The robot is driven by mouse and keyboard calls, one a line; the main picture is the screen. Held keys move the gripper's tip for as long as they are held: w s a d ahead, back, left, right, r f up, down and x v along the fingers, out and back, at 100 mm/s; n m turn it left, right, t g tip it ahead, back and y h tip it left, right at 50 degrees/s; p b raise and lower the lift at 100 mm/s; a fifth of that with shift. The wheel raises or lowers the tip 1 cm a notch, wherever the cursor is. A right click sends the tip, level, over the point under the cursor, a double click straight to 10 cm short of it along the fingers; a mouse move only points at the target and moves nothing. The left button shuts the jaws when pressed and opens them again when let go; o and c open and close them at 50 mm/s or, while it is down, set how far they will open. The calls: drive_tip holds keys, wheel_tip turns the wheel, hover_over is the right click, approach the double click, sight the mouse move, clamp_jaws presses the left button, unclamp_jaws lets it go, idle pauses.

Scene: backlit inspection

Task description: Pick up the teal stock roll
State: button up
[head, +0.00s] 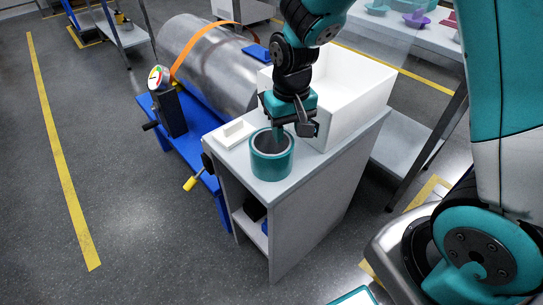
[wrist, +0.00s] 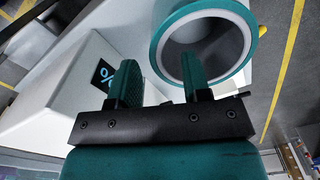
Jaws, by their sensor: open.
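The teal stock roll (head: 271,167) is a short hollow cylinder, standing upright on the top of a grey cabinet (head: 310,215) near its front edge. My gripper (head: 291,128) is open and empty, pointing down at the roll's back rim in the head view. In the wrist view, one teal finger overlaps the opening of the roll (wrist: 156,42) and the other is outside it, to the left, so the rim shows between them. I cannot tell how deep the fingertips reach or whether they touch the roll.
A large white open bin (head: 345,105) stands right behind the roll. A small white tray (head: 234,132) lies to its left. The floor at left is clear.

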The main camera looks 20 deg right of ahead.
wheel_tip(320, 180, down, 6)
drive_tip(key=shift+s+d+b, duration=0.1)
drive_tip(key=shift+d+b, duration=0.05)
drive_tip(key=shift+b, duration=0.45)
clamp_jaws()
